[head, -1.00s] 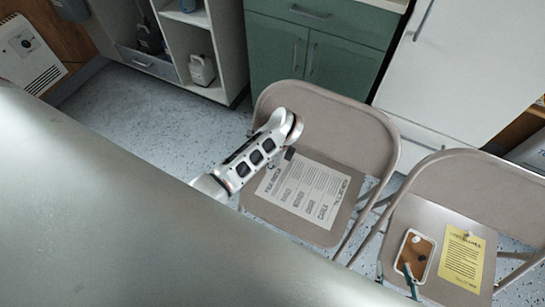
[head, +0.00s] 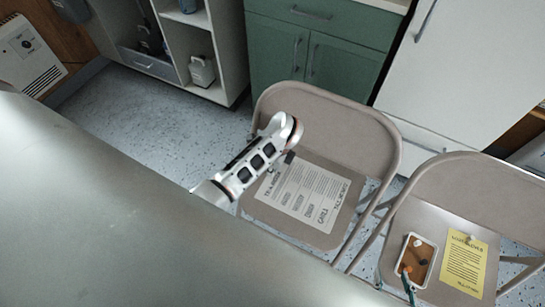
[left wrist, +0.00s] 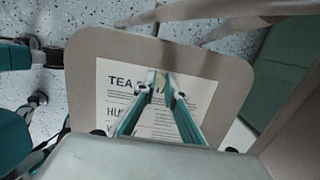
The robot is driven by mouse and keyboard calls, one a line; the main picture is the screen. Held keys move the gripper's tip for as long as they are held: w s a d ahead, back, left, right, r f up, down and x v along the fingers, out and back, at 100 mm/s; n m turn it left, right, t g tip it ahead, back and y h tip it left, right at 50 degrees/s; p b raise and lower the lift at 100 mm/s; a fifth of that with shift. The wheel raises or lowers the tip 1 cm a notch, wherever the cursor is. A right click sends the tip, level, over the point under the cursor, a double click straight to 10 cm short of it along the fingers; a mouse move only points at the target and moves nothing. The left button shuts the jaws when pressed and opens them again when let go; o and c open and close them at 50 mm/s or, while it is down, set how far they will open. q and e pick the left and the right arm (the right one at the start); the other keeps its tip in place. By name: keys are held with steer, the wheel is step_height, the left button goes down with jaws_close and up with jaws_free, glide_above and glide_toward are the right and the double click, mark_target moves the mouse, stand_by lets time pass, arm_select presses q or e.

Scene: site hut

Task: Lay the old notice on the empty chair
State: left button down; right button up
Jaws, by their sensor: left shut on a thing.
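A white notice (head: 308,192) with black print lies over the seat of the left folding chair (head: 352,130). In the left wrist view the notice (left wrist: 115,95) reads "TEA" at its top, with the rest of the heading covered. The teal fingers of my left gripper (left wrist: 162,80) are together on its heading, shut on it. I cannot tell if the sheet rests flat on the seat or just above it. In the head view my left arm covers that gripper. My right gripper (head: 393,275) has its fingers apart at the right chair's front left, one over a tray.
The right folding chair (head: 490,185) holds a yellow notice (head: 465,262) and a small white-rimmed tray (head: 431,246) with small items. A grey surface (head: 120,220) fills the lower left. Green cabinets (head: 345,65) and a white unit stand behind the chairs.

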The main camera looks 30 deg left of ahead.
arm_select(q)
steer(key=c, duration=2)
jaws_free()
steer(key=r, duration=0.4)
steer(key=d+r, duration=0.1)
steer(key=r, duration=0.7)
steer(key=shift+d, duration=0.4)
